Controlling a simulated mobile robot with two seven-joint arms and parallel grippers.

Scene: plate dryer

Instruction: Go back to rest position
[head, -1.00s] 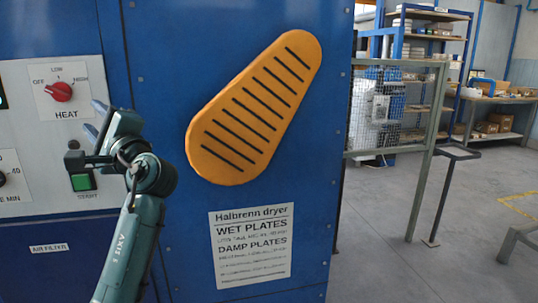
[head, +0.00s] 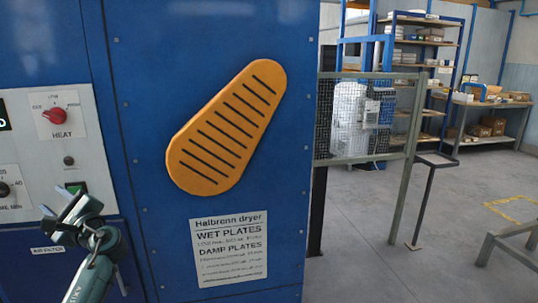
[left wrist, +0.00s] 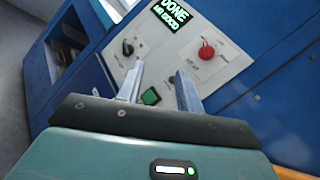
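My left gripper (head: 60,205) is low at the left of the head view, in front of the dryer's white control panel (head: 100,150). In the left wrist view my left gripper (left wrist: 157,78) has its two fingers apart, with nothing between them. The green start button (head: 75,187) is partly hidden behind the gripper in the head view; it shows between the fingers in the wrist view (left wrist: 150,96). The red heat knob (head: 54,116) is above. A display (left wrist: 170,14) reads DONE, with a smaller line under it. My right gripper is not in view.
The blue dryer front (head: 140,60) carries an orange slotted cover (head: 226,127) and a printed sign (head: 229,249). A mesh fence (head: 365,115) stands to the right, with shelving (head: 425,40) and a workbench (head: 490,120) behind. Grey floor (head: 380,270) is open at the right.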

